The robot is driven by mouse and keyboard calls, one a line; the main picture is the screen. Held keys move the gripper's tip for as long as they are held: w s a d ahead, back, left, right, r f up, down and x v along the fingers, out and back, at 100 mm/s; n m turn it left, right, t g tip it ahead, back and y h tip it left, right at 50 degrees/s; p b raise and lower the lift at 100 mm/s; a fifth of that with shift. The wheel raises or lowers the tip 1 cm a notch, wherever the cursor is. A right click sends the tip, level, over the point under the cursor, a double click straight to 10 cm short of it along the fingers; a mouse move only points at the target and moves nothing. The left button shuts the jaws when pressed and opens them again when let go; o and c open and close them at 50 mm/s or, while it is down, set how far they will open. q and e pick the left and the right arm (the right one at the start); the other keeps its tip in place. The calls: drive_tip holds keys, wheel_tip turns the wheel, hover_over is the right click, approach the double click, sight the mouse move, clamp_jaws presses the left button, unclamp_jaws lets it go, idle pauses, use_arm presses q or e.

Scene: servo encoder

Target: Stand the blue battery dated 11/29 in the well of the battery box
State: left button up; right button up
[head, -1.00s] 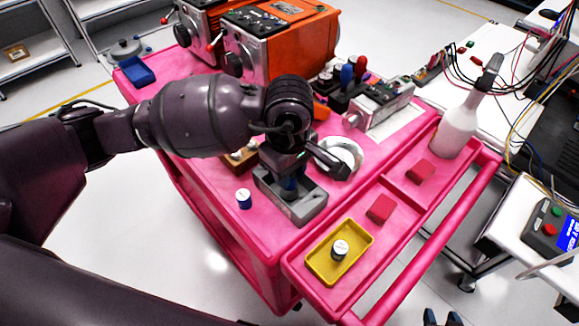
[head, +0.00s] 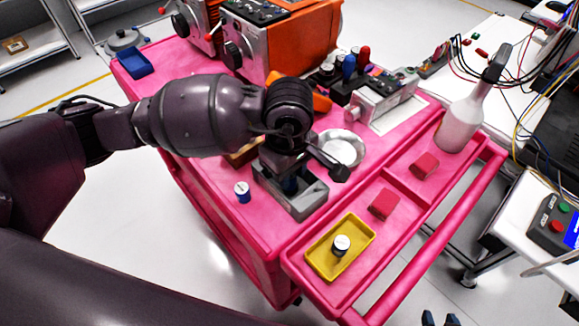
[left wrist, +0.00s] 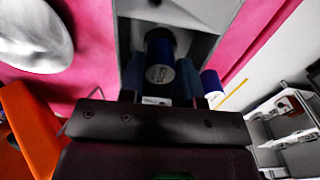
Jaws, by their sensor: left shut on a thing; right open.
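The grey battery box (head: 308,206) stands on the pink cart, near its front edge. My left gripper (head: 290,178) is over the box, pointing down, shut on a blue battery (left wrist: 160,62). In the left wrist view the battery is between the dark fingers and inside the outline of the box (left wrist: 198,46). Its lower end is hidden, so I cannot tell whether it touches the floor of the well. Its date is too small to read. A second blue battery (head: 242,192) with a white top stands on the cart left of the box. My right gripper is not in view.
A yellow tray (head: 316,268) holds a dark battery with a white top (head: 341,244). Red blocks (head: 383,205) lie in the cart's front tray. A round metal dish (head: 345,148) is right behind the box. A white bottle (head: 460,125) stands at the right.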

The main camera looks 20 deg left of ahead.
use_arm(q)
drive_tip(key=shift+f, duration=0.35)
use_arm(e)
drive_tip(key=shift+s+f, duration=0.1)
drive_tip(key=shift+f, duration=0.2)
use_arm(q)
drive_tip(key=o, duration=0.9)
drive_tip(key=shift+c, duration=0.5)
drive_tip(key=shift+r, duration=0.1)
use_arm(e)
drive_tip(key=shift+r, duration=0.1)
use_arm(q)
drive_tip(key=shift+r+p, duration=1.65)
drive_tip(key=shift+r, duration=2.05)
use_arm(e)
drive_tip(key=shift+t, duration=0.3)
drive_tip(key=r, duration=0.1)
drive_tip(key=w+r, duration=0.1)
drive_tip(key=r, duration=0.3)
drive_tip(key=shift+w+r, duration=0.1)
drive_tip(key=shift+w, duration=0.3)
